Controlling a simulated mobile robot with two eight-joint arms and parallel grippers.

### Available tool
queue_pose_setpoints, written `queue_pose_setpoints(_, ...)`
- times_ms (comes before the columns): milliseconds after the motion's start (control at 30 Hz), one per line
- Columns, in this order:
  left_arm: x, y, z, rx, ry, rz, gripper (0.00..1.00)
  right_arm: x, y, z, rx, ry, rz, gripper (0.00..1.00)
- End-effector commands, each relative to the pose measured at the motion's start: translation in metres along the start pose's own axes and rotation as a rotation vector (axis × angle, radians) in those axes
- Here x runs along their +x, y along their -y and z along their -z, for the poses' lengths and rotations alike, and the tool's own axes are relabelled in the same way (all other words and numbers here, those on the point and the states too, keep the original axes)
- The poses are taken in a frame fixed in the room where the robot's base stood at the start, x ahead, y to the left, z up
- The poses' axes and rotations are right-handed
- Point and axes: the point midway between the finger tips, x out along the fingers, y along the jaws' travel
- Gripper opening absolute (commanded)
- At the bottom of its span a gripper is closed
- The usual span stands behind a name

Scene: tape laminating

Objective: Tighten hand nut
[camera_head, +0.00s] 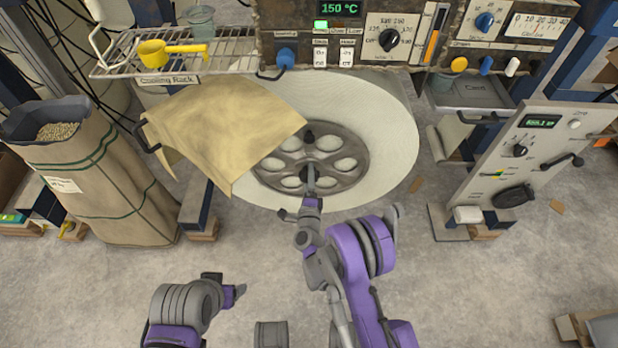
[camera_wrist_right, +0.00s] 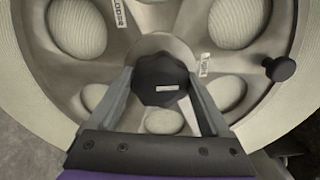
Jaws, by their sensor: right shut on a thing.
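The hand nut is a black, many-sided knob (camera_wrist_right: 163,80) with a small pale label, at the hub of a grey metal wheel (camera_wrist_right: 75,72). In the head view the wheel (camera_head: 342,181) sits at the centre of a large pale roll (camera_head: 395,125). My right gripper (camera_wrist_right: 161,76) is shut on the hand nut, one finger on each side. In the head view my right gripper (camera_head: 311,181) reaches the hub and partly hides the nut. My left gripper (camera_head: 226,287) hangs over the floor at lower left, away from the wheel; its jaw opening is unclear.
A black crank knob (camera_wrist_right: 280,68) stands out from the wheel beside the nut. A tan sheet (camera_head: 225,120) hangs left of the wheel. A grain sack (camera_head: 110,180) stands at left, a control panel (camera_head: 530,150) at right. The floor in front is mostly clear.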

Motion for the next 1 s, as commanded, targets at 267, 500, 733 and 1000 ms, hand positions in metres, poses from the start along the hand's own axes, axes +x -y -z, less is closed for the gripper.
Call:
queue_pose_setpoints(267,0.0000,0.0000,0.0000,0.000,0.000,0.000,0.70,0.0011,0.0010,-0.0004,0.012,-0.001,0.002,0.26)
queue_pose_setpoints(500,0.0000,0.0000,0.0000,0.000,0.000,0.000,0.70,0.0011,0.0009,-0.0004,0.012,-0.001,0.001,0.89)
queue_pose_setpoints(733,0.0000,0.0000,0.0000,0.000,0.000,0.000,0.70,0.0005,0.0005,-0.0003,0.011,0.000,0.001,1.00)
queue_pose_setpoints(1000,0.0002,0.0000,0.0000,0.000,0.000,0.000,0.70,0.0005,0.0003,0.0002,0.011,0.000,0.000,1.00)
